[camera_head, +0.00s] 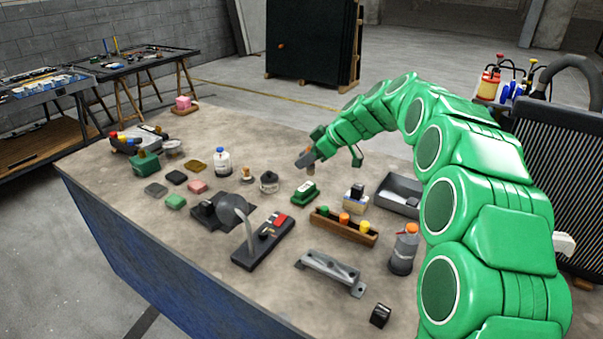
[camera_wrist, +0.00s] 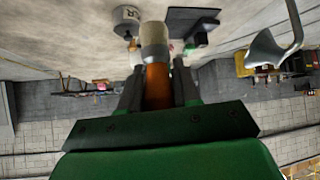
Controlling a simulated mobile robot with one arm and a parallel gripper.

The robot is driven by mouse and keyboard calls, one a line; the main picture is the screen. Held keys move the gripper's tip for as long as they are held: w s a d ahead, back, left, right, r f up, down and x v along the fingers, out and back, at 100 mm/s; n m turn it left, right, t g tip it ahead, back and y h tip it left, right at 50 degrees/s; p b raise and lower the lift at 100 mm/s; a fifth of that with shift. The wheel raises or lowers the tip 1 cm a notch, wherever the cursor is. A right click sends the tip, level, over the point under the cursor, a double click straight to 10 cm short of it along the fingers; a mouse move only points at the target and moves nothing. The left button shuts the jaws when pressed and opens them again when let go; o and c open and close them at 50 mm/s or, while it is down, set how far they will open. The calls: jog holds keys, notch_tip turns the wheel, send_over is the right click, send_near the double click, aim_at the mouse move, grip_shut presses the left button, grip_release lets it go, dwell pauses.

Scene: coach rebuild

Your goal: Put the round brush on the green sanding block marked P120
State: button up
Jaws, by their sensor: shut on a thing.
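My gripper (camera_head: 308,158) is shut on the round brush (camera_head: 311,170), above the middle of the bench near its far side. In the wrist view, the brush's orange-brown handle (camera_wrist: 157,85) is between my fingers (camera_wrist: 157,78), and its pale round head points away from them. A small plain green block (camera_head: 175,201) lies at the left among other flat blocks. Another green block with a pale label (camera_head: 305,193) lies just below my gripper in the head view. I cannot read P120 on either. The brush looks clear of both.
A grey clamp-like tool (camera_head: 222,211), a dark base with red parts (camera_head: 264,240), a wooden rack (camera_head: 343,227) and a grey bracket (camera_head: 331,272) fill the front. A grey tray (camera_head: 402,194) and an orange-capped bottle (camera_head: 404,249) stand right. The left front has bare room.

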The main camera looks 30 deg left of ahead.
jog(key=w+a+f, duration=0.4)
jog(key=f, duration=0.1)
jog(key=shift+w+a+f, duration=0.15)
jog(key=shift+w+f, duration=0.15)
jog(key=shift+w, duration=0.1)
jog(key=shift+w+a+f, duration=0.3)
jog(key=shift+w+f, duration=0.05)
jog(key=shift+f, duration=0.2)
jog(key=shift+f, duration=0.1)
jog(key=shift+w+a+f, duration=0.1)
jog(key=shift+a+f, duration=0.05)
jog(key=shift+f, duration=1.45)
jog(key=shift+f, duration=0.15)
jog(key=o, duration=1.1)
jog(key=shift+c, duration=0.2)
